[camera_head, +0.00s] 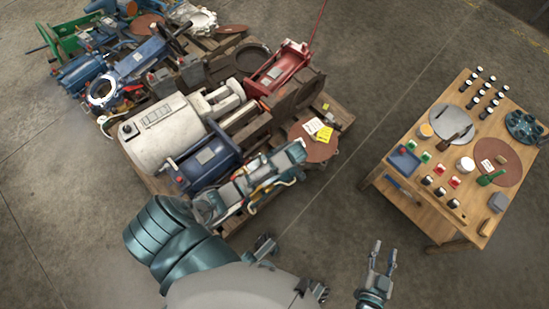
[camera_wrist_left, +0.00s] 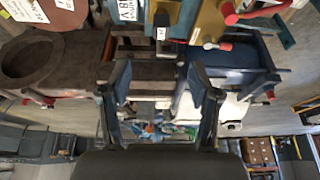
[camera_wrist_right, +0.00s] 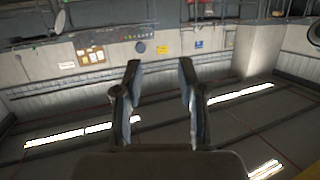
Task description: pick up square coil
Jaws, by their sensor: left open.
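I cannot tell for certain which part is the square coil. A brown, blocky part (camera_head: 297,97) lies on the pallet beside the red machine, and a brown block with a round opening (camera_wrist_left: 35,62) shows at the left of the left wrist view. My left gripper (camera_wrist_left: 160,80) is open and empty, with pallet parts beyond its fingers; in the head view it is small and partly hidden near the pallet's front. My right gripper (camera_head: 384,250) is open and empty, above bare floor between pallet and table; its open fingers also show in the right wrist view (camera_wrist_right: 160,70).
The crowded pallet holds a cream motor (camera_head: 160,135), a blue motor (camera_head: 205,160), a red machine (camera_head: 280,68) and a brown disc with yellow labels (camera_head: 313,145). A wooden table (camera_head: 405,195) with many small items stands right. Bare floor lies between them.

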